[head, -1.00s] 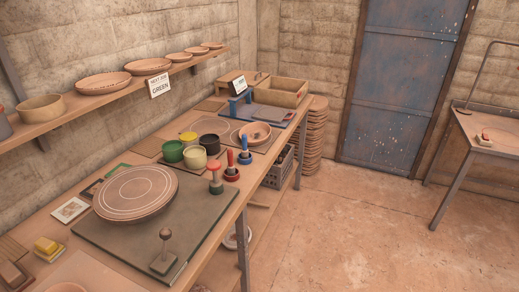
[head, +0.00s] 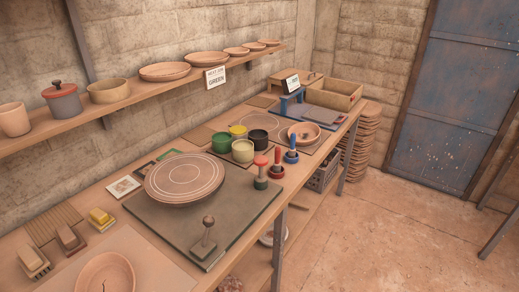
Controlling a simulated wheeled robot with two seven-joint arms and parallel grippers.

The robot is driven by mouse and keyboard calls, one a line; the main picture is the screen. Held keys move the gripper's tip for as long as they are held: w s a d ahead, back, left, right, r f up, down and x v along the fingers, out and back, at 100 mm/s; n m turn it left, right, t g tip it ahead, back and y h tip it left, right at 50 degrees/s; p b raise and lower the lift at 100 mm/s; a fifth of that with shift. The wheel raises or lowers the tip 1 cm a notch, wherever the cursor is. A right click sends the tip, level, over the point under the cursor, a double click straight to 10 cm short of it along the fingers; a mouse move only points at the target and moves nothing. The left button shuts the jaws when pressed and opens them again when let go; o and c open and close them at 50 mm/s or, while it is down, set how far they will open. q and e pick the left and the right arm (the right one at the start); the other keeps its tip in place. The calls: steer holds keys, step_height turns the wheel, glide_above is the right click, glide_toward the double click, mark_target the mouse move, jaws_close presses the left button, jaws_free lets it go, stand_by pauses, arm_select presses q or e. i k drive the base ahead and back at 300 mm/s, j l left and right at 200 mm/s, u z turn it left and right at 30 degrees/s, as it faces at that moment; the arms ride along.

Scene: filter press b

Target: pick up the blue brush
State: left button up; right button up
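A small upright item with a blue handle (head: 291,143) and a dark blue round base stands on the workbench, right of the cups. It looks like the blue brush, but its bristles cannot be made out. A similar red item (head: 277,160) stands just to its left and nearer. A green item with a red top (head: 261,171) stands nearer still. Neither of my grippers shows in the head view.
Green, yellow, black and cream cups (head: 243,151) stand left of the blue item. A large plate (head: 184,177) and a knobbed tool (head: 207,233) rest on a dark board (head: 160,215). A bowl (head: 304,134) lies behind. A shelf (head: 150,90) runs above the bench.

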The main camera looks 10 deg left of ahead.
mark_target(292, 150)
steer(key=i+l+z, duration=0.1)
steer(key=z, duration=0.25)
steer(key=i+z, duration=0.1)
steer(key=z, duration=0.3)
steer(key=i+l+z, duration=0.1)
steer(key=z, duration=0.25)
steer(key=i, duration=2.25)
steer(key=i+u, duration=0.1)
steer(key=i, duration=1.05)
steer(key=i+l, duration=0.15)
steer(key=i, duration=1)
steer(key=u, duration=0.45)
steer(key=i+u, duration=0.1)
steer(key=u, duration=0.85)
steer(key=l+u, duration=0.1)
steer(key=u, duration=0.4)
steer(key=i+l+u, duration=0.1)
steer(key=u, duration=0.35)
